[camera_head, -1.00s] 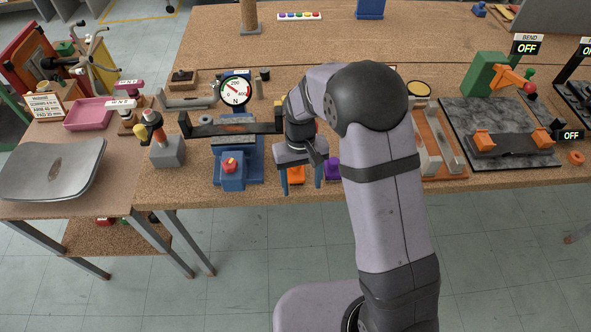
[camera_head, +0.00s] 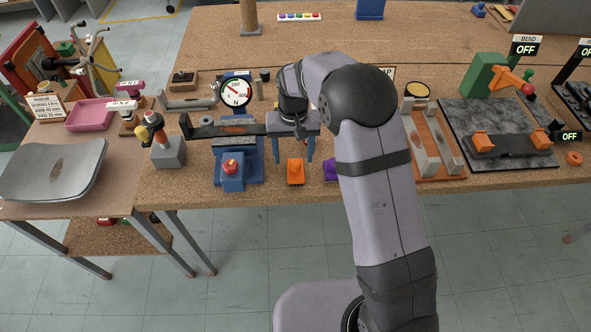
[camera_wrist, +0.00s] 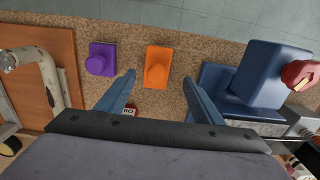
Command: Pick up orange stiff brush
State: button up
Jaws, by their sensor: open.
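The orange stiff brush (camera_head: 296,173) lies on the cork-topped bench near its front edge. It is an orange block with a raised rounded grip, seen from above in the wrist view (camera_wrist: 157,66). My gripper (camera_head: 295,159) is open and empty, its two blue fingers pointing down. In the head view the fingers appear just behind the brush. In the wrist view the brush shows ahead of the gap between the fingertips (camera_wrist: 160,80), apart from them. Height above the bench is hard to tell.
A purple block of similar shape (camera_wrist: 102,59) sits beside the brush. A blue fixture with a red knob (camera_head: 231,167) stands on the other side, close by. A dial gauge (camera_head: 236,92) and a dark bar (camera_head: 212,130) are behind. The bench's front edge is near.

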aim_at(296, 163)
jog(key=shift+s+d+f+p, duration=0.1)
jog(key=shift+d+f+p, duration=0.05)
jog(key=shift+f+p, duration=0.4)
jog(key=shift+d+f+p, duration=0.15)
jog(key=shift+f+p, duration=0.75)
jog(key=shift+f, duration=1.15)
jog(key=shift+c, duration=0.2)
jog(key=c, duration=1.2)
jog(key=shift+r, duration=0.1)
jog(key=shift+c, duration=0.2)
notch_tip(296, 163, up, 28)
jog(key=b, duration=0.5)
